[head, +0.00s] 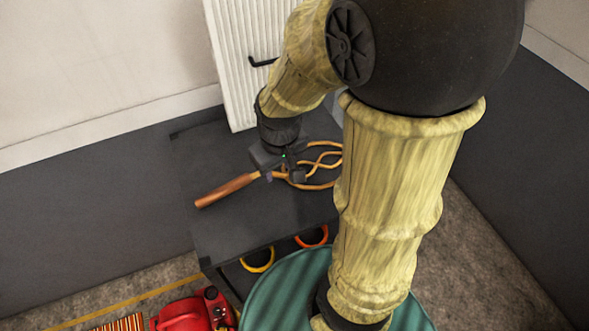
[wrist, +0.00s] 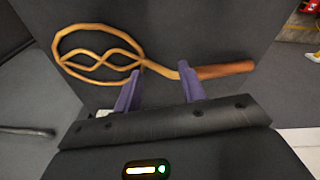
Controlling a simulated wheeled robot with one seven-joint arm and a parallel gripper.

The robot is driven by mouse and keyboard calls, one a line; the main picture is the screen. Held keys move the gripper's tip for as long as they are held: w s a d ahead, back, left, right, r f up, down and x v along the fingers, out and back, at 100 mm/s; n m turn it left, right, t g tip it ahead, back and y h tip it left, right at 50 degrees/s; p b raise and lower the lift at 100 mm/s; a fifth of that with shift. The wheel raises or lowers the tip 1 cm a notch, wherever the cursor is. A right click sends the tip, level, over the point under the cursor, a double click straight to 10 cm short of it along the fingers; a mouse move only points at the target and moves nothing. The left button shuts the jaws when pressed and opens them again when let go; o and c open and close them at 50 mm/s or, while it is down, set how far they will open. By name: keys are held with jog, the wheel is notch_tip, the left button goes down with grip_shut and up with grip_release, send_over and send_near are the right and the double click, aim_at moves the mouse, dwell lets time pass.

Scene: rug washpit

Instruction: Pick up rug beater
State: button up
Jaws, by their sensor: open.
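The rug beater has a brown wooden handle (head: 226,190) and a looped cane head (head: 322,184). It lies flat on top of a dark cabinet (head: 215,238). In the wrist view the beater's looped head (wrist: 97,52) is at left and its handle (wrist: 224,70) points right. My gripper (wrist: 160,88) is open, its two purple fingers apart, with the neck of the beater beyond and between their tips. In the head view my gripper (head: 283,175) is low over the beater's neck and hides part of it. I cannot tell whether the fingers touch it.
A white ribbed panel (head: 238,85) with a dark hook stands behind the cabinet. Yellow (head: 258,263) and orange (head: 313,238) rings show at the cabinet's front. A teal ribbed round thing (head: 275,295) and a red machine (head: 192,313) stand in front. My arm hides the right side.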

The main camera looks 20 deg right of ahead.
jog(key=w+a+r+n+g+h+p, duration=0.2)
jog(key=w+r+n, duration=0.4)
jog(key=w+n, duration=0.5)
jog(key=a+n+g, duration=0.1)
jog(key=n+g, duration=0.1)
jog(key=n, duration=0.4)
jog(key=shift+r+g, duration=0.25)
jog(key=shift+g, duration=0.15)
jog(key=shift+a, duration=0.1)
jog(key=p, duration=0.1)
send_over(276, 173)
jog(key=w+a, duration=0.2)
notch_tip(276, 173, down, 12)
jog(key=shift+d+r, duration=0.1)
jog(key=shift+r, duration=0.15)
jog(key=shift+d+p+x, duration=0.2)
jog(key=shift+p+x, duration=0.1)
jog(key=shift+x, duration=1)
jog(key=shift+d+p+x, duration=0.15)
jog(key=shift+p+x, duration=0.15)
jog(key=shift+x, duration=1)
jog(key=shift+r, duration=0.1)
